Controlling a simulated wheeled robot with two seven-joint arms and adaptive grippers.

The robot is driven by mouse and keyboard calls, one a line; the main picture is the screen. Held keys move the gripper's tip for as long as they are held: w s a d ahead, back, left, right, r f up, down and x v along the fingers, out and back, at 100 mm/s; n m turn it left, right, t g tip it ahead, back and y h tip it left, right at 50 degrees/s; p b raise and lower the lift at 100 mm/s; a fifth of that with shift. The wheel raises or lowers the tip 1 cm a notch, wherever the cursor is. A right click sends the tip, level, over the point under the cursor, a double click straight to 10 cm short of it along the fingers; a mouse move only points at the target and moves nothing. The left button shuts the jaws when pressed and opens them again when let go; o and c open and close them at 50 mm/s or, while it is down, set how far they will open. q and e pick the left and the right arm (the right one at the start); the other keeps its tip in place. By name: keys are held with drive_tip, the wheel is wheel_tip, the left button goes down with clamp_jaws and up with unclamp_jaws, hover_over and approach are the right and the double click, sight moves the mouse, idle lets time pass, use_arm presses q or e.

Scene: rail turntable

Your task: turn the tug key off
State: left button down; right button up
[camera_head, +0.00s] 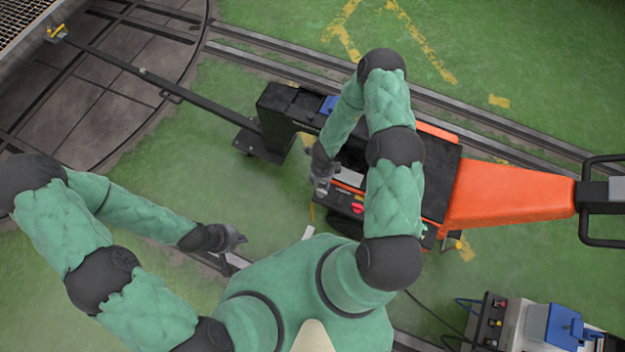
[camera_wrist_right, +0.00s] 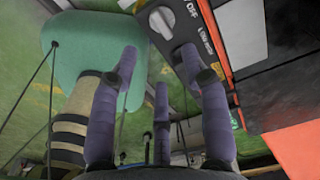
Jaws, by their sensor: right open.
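The tug (camera_head: 510,190) is an orange and black machine that stands right of centre in the head view. Its key switch (camera_wrist_right: 161,19) shows in the right wrist view as a round grey knob on a dark panel (camera_wrist_right: 190,32), with a white "OFF" marking beside it. I cannot make out the key in the head view. My right gripper (camera_head: 322,187) is over the tug's near side. In the right wrist view the right gripper (camera_wrist_right: 159,52) is open, its fingertips just short of the knob with nothing between them. My left gripper (camera_head: 240,240) hangs over the green floor, away from the tug; its fingers are too small to read.
A red button (camera_head: 357,209) is on the tug's panel near my right gripper. A long dark bar (camera_head: 165,92) runs from the tug toward the turntable (camera_head: 120,80). Rails (camera_head: 290,68) pass behind. A box with a blue part (camera_head: 563,325) stands at lower right.

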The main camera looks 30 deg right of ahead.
sight(321, 192)
wheel_tip(321, 192, down, 10)
drive_tip(key=b, duration=0.3)
drive_tip(key=shift+s+f+b, duration=0.1)
drive_tip(key=shift+f+b, duration=0.15)
drive_tip(key=shift+b, duration=0.1)
drive_tip(key=shift+c, duration=0.2)
clamp_jaws()
